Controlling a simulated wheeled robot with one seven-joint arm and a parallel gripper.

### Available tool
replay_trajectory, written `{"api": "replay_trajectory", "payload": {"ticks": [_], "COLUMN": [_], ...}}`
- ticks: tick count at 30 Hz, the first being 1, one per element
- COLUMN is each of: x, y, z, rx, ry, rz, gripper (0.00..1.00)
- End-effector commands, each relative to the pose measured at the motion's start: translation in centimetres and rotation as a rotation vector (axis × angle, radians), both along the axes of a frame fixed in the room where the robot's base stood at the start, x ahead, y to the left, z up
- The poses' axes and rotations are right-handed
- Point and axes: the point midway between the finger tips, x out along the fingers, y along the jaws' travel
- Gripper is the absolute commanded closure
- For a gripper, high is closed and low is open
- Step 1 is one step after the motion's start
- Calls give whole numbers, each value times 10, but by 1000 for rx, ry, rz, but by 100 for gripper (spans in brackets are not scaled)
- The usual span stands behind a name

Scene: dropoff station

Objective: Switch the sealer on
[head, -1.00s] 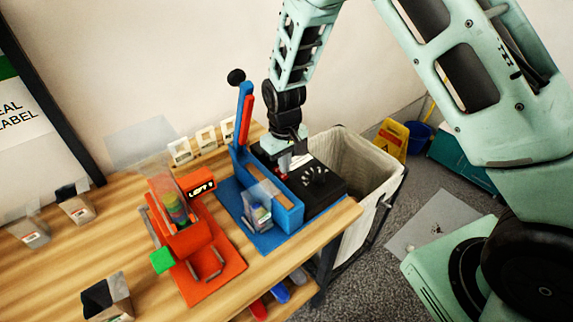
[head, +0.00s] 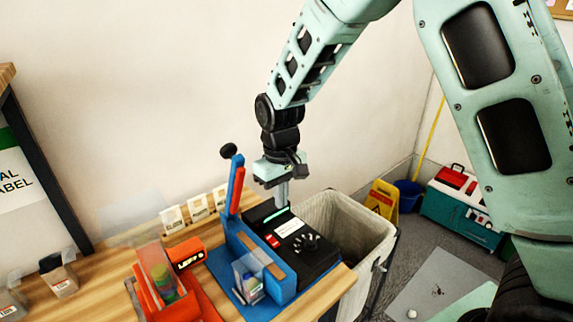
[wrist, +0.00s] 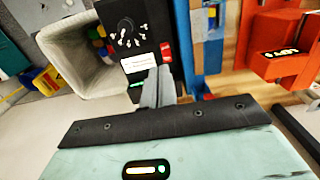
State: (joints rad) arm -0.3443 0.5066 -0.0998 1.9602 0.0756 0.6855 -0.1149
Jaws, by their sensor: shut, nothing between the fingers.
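The sealer has a blue body (head: 262,262) with a blue and red upright lever ending in a black knob (head: 228,151). Its black control box (head: 318,262) carries a dial (head: 307,242), a white label (head: 289,227), a red switch (head: 272,241) and a green lit strip (head: 277,214). The wrist view also shows the red switch (wrist: 166,52), dial (wrist: 127,28) and label (wrist: 140,62). My gripper (head: 281,202) is shut and empty, pointing down above the box's back part. In the wrist view its fingertips (wrist: 160,72) lie beside the label and partly cover the green strip.
A clear packet (head: 250,285) stands at the sealer's front. An orange device (head: 165,285) stands to its left, with small cards (head: 200,207) behind. A lined bin (head: 370,235) adjoins the table at right. A yellow sign (head: 382,198) and blue bucket (head: 407,194) stand beyond.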

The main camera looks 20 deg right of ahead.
Motion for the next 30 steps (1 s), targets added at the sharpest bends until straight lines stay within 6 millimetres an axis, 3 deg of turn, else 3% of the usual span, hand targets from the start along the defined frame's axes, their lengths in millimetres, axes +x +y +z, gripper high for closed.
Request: {"api": "replay_trajectory", "payload": {"ticks": [6, 13, 19, 30], "x": [-8, -14, -17, -17], "y": [-3, -5, -6, -6], "z": [51, 90, 104, 106], "rx": [2, 0, -1, 0], "ry": [-7, -4, -1, 0], "rz": [0, 1, 1, 1], "gripper": [100, 100, 100, 100]}}
